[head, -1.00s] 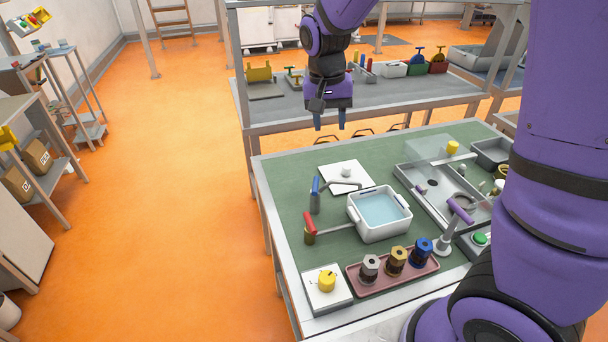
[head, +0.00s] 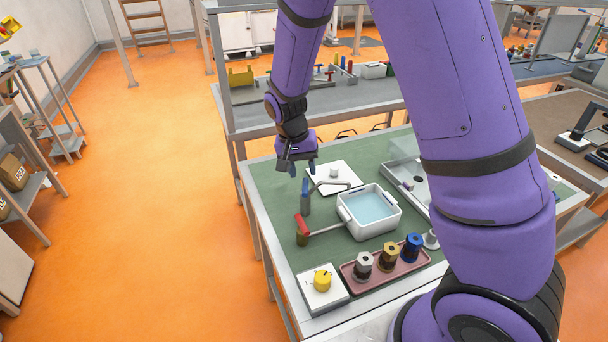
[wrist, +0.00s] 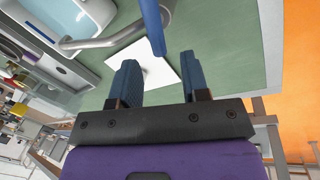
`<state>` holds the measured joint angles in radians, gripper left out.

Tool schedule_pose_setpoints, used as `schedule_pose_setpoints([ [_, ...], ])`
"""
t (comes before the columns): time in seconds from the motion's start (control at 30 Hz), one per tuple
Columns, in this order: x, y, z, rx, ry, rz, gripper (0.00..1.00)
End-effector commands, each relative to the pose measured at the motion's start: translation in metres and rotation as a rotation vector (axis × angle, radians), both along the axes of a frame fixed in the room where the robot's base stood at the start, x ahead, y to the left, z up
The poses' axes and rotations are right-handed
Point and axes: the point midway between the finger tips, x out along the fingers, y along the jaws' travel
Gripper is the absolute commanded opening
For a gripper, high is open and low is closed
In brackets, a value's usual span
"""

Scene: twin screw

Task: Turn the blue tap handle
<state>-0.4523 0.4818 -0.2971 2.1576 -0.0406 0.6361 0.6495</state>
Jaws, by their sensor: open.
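The blue tap handle (head: 305,188) stands upright on its grey tap at the far left of the white basin (head: 345,212). The tap's bent grey spout (head: 333,184) reaches right toward the basin. My gripper (head: 302,169) is open, just above and behind the blue handle in the head view. In the wrist view the blue handle (wrist: 152,25) hangs from the top edge, beyond the gap between my open fingers (wrist: 160,62). Nothing is between the fingers, and I see no contact. The grey spout (wrist: 100,41) also shows there.
A red-handled tap (head: 302,225) stands nearer, its spout toward the basin. A white plate with a knob (head: 323,190) lies behind. A pink tray (head: 366,281) with several nuts and a yellow knob (head: 322,279) sit in front. Green tabletop (head: 264,178) is clear at the left.

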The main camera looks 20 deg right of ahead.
Motion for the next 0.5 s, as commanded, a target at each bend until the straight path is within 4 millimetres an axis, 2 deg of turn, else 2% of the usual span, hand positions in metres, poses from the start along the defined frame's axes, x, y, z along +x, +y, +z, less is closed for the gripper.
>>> schedule_pose_setpoints([
  [0.2,-0.001,-0.004,-0.02,0.0,-0.001,-0.001,0.42],
  [0.5,-0.002,-0.004,-0.024,0.0,-0.001,-0.001,0.42],
])
